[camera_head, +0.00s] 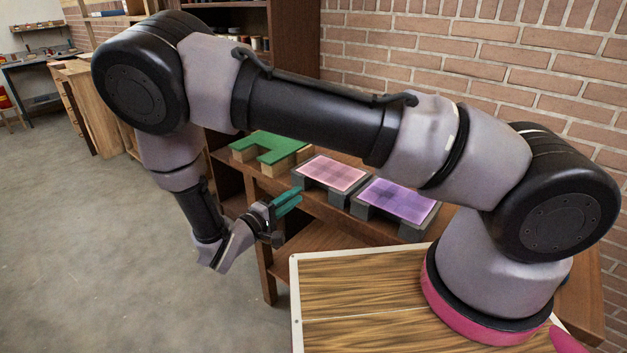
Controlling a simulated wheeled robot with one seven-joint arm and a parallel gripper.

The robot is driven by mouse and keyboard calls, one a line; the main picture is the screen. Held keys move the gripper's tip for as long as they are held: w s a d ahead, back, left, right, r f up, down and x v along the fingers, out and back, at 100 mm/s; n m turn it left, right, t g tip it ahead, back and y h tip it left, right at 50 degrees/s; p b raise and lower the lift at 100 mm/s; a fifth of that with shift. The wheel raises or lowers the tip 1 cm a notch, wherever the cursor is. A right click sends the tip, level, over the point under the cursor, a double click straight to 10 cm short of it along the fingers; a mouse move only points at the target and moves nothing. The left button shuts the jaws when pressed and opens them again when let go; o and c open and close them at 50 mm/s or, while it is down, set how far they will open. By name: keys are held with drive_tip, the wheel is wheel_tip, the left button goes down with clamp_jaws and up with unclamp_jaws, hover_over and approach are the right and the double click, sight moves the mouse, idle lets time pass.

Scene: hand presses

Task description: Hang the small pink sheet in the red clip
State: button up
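A pink sheet (332,172) with a faint grid lies flat on a dark grey stand on the wooden bench. I cannot tell whether it is the small one. My gripper (289,201) has two teal fingers and hangs in front of the bench, just left of and below the pink sheet's stand. The fingers point right toward the bench and lie close together; the view is too small to show whether they are parted. I see nothing between them. No red clip can be made out; my arm covers part of the bench and shelf.
A purple sheet (399,199) lies on a similar grey stand to the right. A green U-shaped piece (271,146) rests on wooden blocks to the left. A dark shelf unit (297,40) and brick wall (480,55) stand behind. The floor at left is clear.

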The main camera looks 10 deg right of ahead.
drive_tip(key=x, duration=0.9)
drive_tip(key=shift+w+d, duration=0.25)
clamp_jaws()
drive_tip(key=shift+r, duration=1.5)
drive_tip(key=r+v, duration=0.3)
drive_tip(key=v, duration=1.9)
drive_tip(key=shift+s, duration=0.1)
